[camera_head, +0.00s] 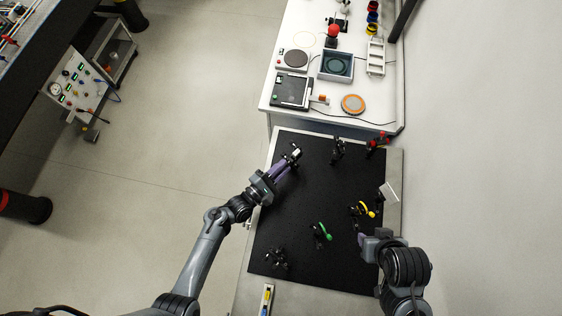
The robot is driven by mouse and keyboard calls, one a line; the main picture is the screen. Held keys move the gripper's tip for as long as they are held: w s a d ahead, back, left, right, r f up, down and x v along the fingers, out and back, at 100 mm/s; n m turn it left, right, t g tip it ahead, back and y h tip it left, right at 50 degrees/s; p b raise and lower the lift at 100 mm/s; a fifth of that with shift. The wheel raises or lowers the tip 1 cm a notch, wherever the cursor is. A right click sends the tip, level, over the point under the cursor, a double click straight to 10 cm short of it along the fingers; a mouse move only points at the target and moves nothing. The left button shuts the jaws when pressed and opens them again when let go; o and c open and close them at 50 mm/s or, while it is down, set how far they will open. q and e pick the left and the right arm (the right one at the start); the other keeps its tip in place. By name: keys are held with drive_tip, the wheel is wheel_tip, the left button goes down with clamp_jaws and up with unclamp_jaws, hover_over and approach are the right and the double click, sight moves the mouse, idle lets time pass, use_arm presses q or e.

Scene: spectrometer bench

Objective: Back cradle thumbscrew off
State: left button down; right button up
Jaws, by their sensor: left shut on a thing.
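My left gripper (286,164) reaches in over the back left part of the black breadboard (300,208). Its purple fingers are shut at a small dark and silver mount (295,151), which I take to be the back cradle. The thumbscrew between the fingertips is too small to make out and is mostly hidden by them. I cannot tell whether it is still in the cradle. My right gripper (362,239) is over the right front of the board. It is seen from above and its fingers are mostly hidden, so its opening does not show.
Other mounts stand on the board: a black one (337,150), a red one (377,142), a yellow one (361,210), a green one (321,233) and a dark one (276,257). A clear plate (390,191) is at the right edge. A white bench (335,116) borders the back.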

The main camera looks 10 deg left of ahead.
use_arm(q)
drive_tip(key=shift+n+p, duration=0.4)
drive_tip(key=shift+n, duration=0.6)
drive_tip(key=c, duration=1.1)
unclamp_jaws()
drive_tip(key=b+v, duration=0.1)
drive_tip(key=v, duration=1)
drive_tip(key=shift+w, duration=0.1)
